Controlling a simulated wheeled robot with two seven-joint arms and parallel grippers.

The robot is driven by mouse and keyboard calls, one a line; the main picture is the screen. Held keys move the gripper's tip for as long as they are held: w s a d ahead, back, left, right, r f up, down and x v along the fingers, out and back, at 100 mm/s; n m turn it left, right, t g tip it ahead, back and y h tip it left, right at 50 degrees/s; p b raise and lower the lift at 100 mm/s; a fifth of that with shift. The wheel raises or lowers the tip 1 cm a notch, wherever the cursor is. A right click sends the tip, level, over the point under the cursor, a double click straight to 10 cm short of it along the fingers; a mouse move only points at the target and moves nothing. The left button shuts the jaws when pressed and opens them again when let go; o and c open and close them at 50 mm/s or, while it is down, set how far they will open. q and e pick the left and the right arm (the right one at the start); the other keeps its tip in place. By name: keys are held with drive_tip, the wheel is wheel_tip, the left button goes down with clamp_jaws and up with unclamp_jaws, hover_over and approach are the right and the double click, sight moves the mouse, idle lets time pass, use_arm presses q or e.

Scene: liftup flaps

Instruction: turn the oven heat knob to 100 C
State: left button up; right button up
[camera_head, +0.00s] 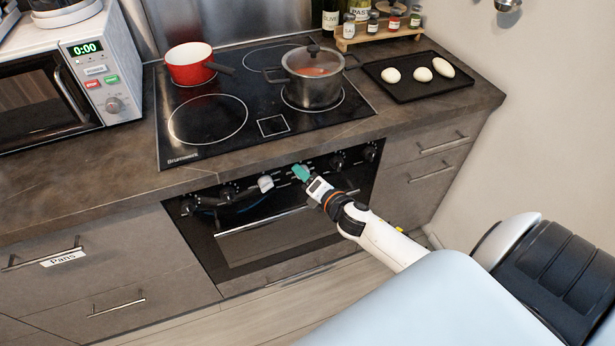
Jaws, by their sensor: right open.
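The black oven (262,250) is set into the grey counter front under the hob, with a row of several knobs along its top panel. A light-coloured knob (265,183) sits near the middle of the row. My right gripper (301,172), with teal fingertips, is at the panel just right of that knob. It is open, and its fingers partly cover another knob there; I cannot tell whether they touch it. The scale marks are too small to read, so I cannot tell which knob sets the heat or its setting. My left gripper is not in view.
The oven handle (245,225) runs below the knobs, under my right wrist. Above, the black hob (250,84) carries a red saucepan (190,64) and a steel pot (313,78). A microwave (70,90) stands left; a black tray (405,88) with white egg-shaped items lies right.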

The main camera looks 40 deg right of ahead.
drive_tip(key=c, duration=1)
drive_tip(key=shift+o, duration=0.2)
drive_tip(key=m+b, duration=0.1)
drive_tip(key=m, duration=0.2)
drive_tip(key=shift+d+f+t+y+b, duration=0.1)
drive_tip(key=shift+f+t+y+b, duration=0.15)
drive_tip(key=shift+t+y+b, duration=0.15)
drive_tip(key=m+t+b, duration=0.1)
drive_tip(key=m, duration=0.5)
drive_tip(key=m+t+h+b, duration=0.1)
drive_tip(key=m+t, duration=0.1)
drive_tip(key=m, duration=0.4)
drive_tip(key=m+t+h+b, duration=0.1)
drive_tip(key=m, duration=0.5)
drive_tip(key=shift+f+t+b, duration=0.3)
drive_tip(key=shift+f+b, duration=0.05)
drive_tip(key=shift+a+m, duration=0.2)
drive_tip(key=shift+m, duration=0.2)
